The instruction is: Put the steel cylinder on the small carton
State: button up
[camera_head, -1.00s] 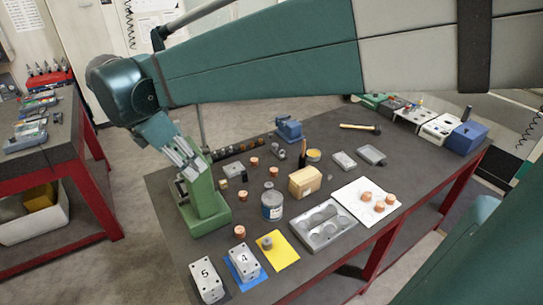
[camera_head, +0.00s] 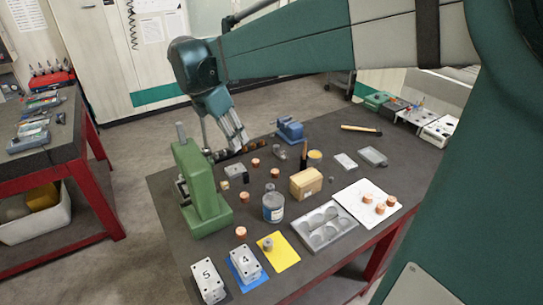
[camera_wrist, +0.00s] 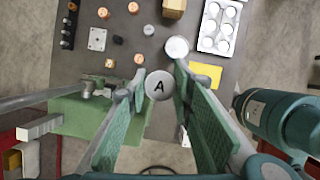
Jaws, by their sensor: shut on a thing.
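My gripper (camera_head: 240,143) is over the far left part of the table, behind the green press. In the wrist view my gripper (camera_wrist: 160,80) is shut on the steel cylinder (camera_wrist: 159,86), whose round grey face is marked "A". In the head view I cannot make out the cylinder at the fingertips. The small carton (camera_head: 306,184), a tan box, stands upright mid-table, to the right of and nearer than my gripper. It also shows at the top edge of the wrist view (camera_wrist: 174,7), apart from my fingers.
A green press (camera_head: 198,190) stands tall at the left. A mould tray (camera_head: 325,228) lies in front. Several copper cylinders are scattered about. A yellow mat (camera_head: 283,254) lies near the front.

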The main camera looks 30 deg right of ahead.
jog(key=w+d, duration=0.2)
jog(key=d, duration=1.3)
jog(key=p, duration=0.1)
send_over(309, 175)
jog(key=a, duration=0.2)
notch_tip(309, 175, down, 18)
jog(key=shift+s+d, duration=0.15)
jog(key=shift+s, duration=0.1)
jog(key=shift+f, duration=2.9)
jog(key=shift+f, duration=0.1)
jog(key=shift+f, duration=2)
jog(key=shift+f, duration=0.2)
